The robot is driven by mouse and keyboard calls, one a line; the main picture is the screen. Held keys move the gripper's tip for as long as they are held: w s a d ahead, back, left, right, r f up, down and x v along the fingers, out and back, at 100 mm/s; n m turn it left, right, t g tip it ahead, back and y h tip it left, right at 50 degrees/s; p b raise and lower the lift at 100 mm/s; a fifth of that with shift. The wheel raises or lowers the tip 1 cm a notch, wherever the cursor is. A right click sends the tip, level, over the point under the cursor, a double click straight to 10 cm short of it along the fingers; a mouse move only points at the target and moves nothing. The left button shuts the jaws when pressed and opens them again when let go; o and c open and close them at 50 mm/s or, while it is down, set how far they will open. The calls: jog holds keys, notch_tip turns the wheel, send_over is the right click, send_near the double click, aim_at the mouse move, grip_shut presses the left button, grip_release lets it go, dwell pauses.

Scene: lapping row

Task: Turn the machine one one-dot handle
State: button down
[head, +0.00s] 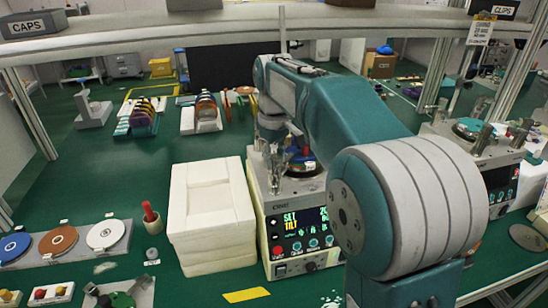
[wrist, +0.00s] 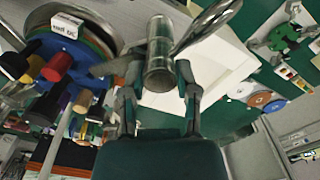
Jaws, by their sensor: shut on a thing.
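The near machine (head: 290,225) stands at the middle of the bench in the head view. Its lit screen reads SET and TILT, with a red button and several knobs below. In the wrist view my gripper (wrist: 157,70) is shut on an upright-looking metal cylinder (wrist: 160,48), with one finger on each side. No dot mark can be made out on it. In the head view my gripper (head: 292,150) is small and partly lost among metal parts on the machine's top. My arm covers the machine's right side.
A stack of white foam blocks (head: 212,215) stands close left of the machine. A second machine (head: 485,155) stands right. In the wrist view, a round plate (wrist: 97,38) and a curved metal bar (wrist: 208,25) are near the cylinder.

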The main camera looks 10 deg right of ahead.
aim_at(274, 156)
jog(key=shift+f, duration=0.15)
jog(key=shift+c, duration=1.8)
grip_release()
notch_tip(274, 156, up, 12)
